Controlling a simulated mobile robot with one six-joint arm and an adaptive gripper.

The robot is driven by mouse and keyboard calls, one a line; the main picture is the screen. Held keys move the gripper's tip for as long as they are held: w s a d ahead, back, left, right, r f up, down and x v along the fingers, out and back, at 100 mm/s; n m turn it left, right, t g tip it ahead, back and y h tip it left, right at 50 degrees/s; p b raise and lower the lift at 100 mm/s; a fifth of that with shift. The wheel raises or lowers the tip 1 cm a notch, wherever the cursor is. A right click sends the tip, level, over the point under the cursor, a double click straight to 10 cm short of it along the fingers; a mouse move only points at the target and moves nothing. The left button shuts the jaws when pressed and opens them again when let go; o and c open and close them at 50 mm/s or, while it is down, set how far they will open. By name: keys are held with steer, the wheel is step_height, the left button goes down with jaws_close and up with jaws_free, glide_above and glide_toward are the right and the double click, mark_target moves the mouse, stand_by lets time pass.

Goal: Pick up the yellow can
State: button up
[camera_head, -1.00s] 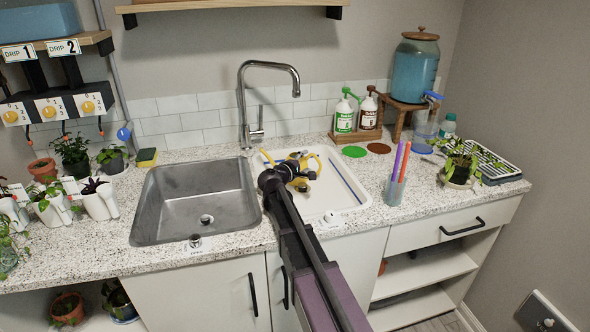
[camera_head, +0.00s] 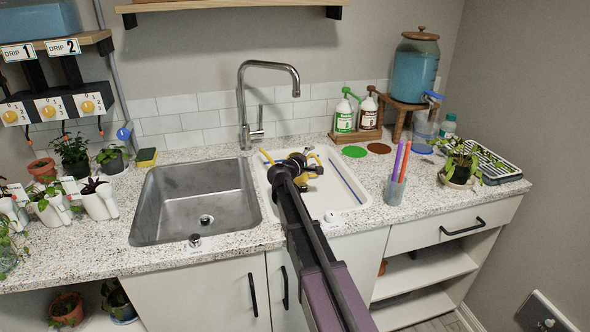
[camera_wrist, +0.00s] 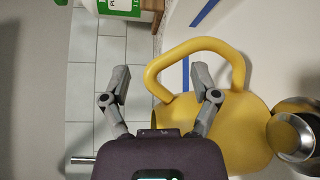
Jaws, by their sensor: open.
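The yellow can (camera_wrist: 237,125), a watering can with a looped handle, fills the right of the wrist view. In the head view, parts of the yellow can (camera_head: 316,160) show behind my arm in the white basin (camera_head: 350,205); the rest is hidden. My gripper (camera_wrist: 160,78) is open, with nothing held. Its right finger overlaps the opening of the handle loop, and its left finger is outside the loop. The handle's left side appears between the fingers. I cannot tell the depth between fingers and handle. My gripper also shows over the basin in the head view (camera_head: 298,168).
A steel sink (camera_head: 195,205) is left of the basin, with a tall faucet (camera_head: 244,105) behind. Two pump bottles (camera_head: 344,115) stand behind on the right. A cup of markers (camera_head: 396,188) stands right of the basin. A blue strip (camera_head: 346,182) marks the basin floor.

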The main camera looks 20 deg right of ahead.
steer(key=c, duration=1)
steer(key=shift+s, duration=0.1)
jaws_close()
steer(key=shift+r, duration=0.2)
steer(key=shift+r+p, duration=0.3)
steer(key=shift+p, duration=0.3)
steer(key=s+a+r+p, duration=0.1)
steer(key=s+r+p, duration=0.1)
steer(key=s, duration=0.5)
steer(key=s+a+r+p, duration=0.1)
steer(key=s+r+p, duration=0.1)
steer(key=s, duration=0.6)
steer(key=shift+s+a, duration=0.3)
